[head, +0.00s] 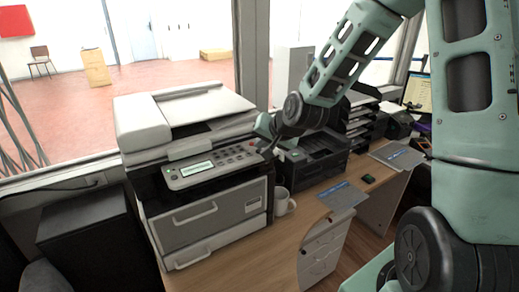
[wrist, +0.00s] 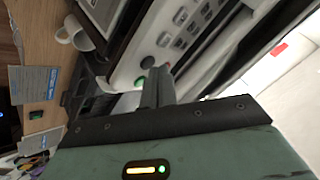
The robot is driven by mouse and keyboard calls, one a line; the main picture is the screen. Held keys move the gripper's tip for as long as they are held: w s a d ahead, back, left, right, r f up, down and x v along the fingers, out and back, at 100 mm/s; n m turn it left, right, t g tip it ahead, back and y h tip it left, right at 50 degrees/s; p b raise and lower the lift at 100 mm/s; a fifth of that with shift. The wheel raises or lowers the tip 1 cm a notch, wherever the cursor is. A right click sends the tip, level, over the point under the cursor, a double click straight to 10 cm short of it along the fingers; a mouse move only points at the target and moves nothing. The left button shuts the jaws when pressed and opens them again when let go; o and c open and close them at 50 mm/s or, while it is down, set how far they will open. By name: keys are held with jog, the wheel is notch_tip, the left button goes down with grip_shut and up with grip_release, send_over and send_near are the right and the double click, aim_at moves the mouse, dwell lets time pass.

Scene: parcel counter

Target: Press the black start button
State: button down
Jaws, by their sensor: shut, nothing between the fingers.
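The grey-white printer (head: 187,120) stands on the counter, its sloped control panel (head: 210,165) facing front with a small lit display and rows of buttons. In the wrist view, the panel's end shows a dark round button (wrist: 147,62), a green button (wrist: 140,81) and a small red one, partly covered. Several grey buttons lie farther along. My gripper (wrist: 160,72) is shut and empty, with its fingertips over or right by this end of the panel, close to the green and red buttons. I cannot tell whether they touch. In the head view, my gripper (head: 264,136) is at the panel's right end.
A white mug (head: 281,201) stands right of the printer. A black tray unit (head: 313,160) is behind it. A window frame rises behind the printer.

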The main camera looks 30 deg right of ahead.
jog(key=shift+r, duration=0.4)
notch_tip(320, 180, up, 6)
jog(key=p, duration=0.5)
jog(key=shift+p, duration=0.4)
dwell(0.3)
